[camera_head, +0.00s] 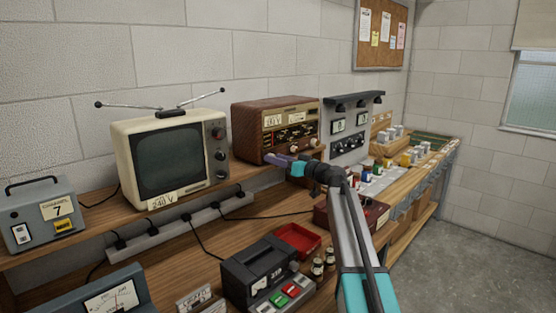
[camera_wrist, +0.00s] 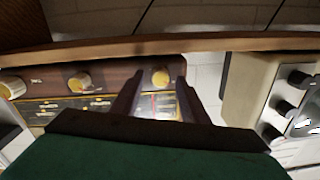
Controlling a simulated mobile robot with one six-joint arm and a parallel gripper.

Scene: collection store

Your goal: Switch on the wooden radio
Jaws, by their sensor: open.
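My gripper (camera_head: 272,158) is in front of the radio's lower left front. In the wrist view my gripper (camera_wrist: 156,82) is open, its two dark fingers on either side of one cream knob (camera_wrist: 160,77). I cannot tell whether the fingers touch it. Which control is the power switch is not clear.
A cream television (camera_head: 125,155) stands left of the radio; its side shows in the wrist view (camera_wrist: 242,88). A grey meter panel (camera_head: 345,151) stands on the right. A power strip (camera_head: 165,236) with cables runs below the shelf. A black device (camera_head: 250,270) sits on the bench.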

